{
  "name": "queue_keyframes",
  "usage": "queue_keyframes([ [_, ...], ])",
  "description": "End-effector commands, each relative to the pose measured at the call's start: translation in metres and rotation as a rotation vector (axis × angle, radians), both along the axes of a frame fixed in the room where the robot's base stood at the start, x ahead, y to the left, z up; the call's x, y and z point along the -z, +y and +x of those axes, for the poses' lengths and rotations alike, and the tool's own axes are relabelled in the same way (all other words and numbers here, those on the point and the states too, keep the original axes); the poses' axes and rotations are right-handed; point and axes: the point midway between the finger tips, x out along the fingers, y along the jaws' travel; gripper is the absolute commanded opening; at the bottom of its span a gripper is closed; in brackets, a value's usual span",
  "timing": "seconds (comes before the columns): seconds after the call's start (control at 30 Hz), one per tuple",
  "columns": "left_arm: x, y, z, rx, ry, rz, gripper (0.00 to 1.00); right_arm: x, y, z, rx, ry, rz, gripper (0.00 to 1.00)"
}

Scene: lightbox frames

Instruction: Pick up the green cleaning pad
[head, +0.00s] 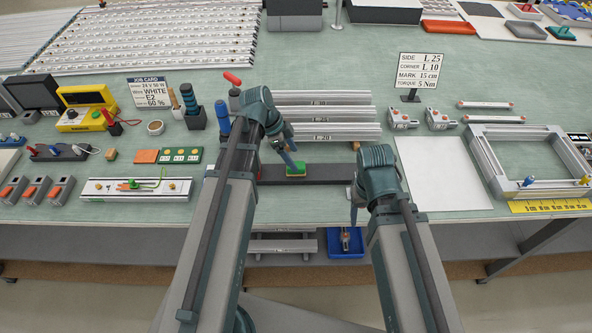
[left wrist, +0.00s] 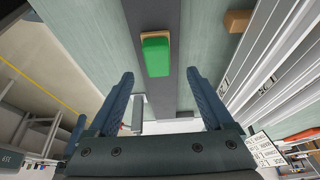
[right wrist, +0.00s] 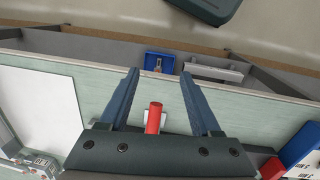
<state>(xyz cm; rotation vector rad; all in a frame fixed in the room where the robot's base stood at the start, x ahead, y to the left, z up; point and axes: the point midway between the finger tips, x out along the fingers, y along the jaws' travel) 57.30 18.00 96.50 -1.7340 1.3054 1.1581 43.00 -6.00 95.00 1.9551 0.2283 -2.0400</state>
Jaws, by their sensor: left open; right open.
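The green cleaning pad (head: 296,169) is a small green block with a tan layer. It lies on a dark grey strip (head: 330,173) near the front of the bench. In the left wrist view the pad (left wrist: 156,57) shows ahead of and between my open fingertips, apart from them. My left gripper (head: 290,160) is open and empty, close above the pad in the head view. My right gripper (head: 353,205) is open near the bench's front edge, right of the pad. In the right wrist view its fingers (right wrist: 160,75) are apart with a red cylinder (right wrist: 153,118) showing between them.
Several aluminium profiles (head: 322,113) lie just behind the strip. A white sheet (head: 442,173) and a metal frame (head: 530,158) lie to the right. A rail (head: 137,188) and green and orange cards (head: 180,155) lie left. A blue bin (head: 345,243) is below the bench edge.

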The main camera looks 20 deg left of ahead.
Motion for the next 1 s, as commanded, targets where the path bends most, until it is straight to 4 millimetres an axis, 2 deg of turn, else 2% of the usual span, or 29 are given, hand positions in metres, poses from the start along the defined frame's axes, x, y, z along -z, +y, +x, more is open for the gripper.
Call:
queue_keyframes([
  [0.03,0.009,-0.001,0.000,0.000,0.000,0.000,0.85,0.009,0.000,0.000,0.000,0.000,0.000,0.65],
  [0.33,0.044,-0.010,0.000,0.001,-0.001,-0.001,0.85,0.044,0.000,0.000,0.000,0.000,0.000,0.65],
  [0.67,0.045,-0.013,0.000,0.000,-0.001,-0.001,0.83,0.045,0.000,0.000,0.000,0.000,0.000,0.65],
  [1.0,0.045,-0.012,0.000,0.000,-0.001,-0.001,0.22,0.045,0.000,0.000,0.000,0.000,0.000,0.65],
])
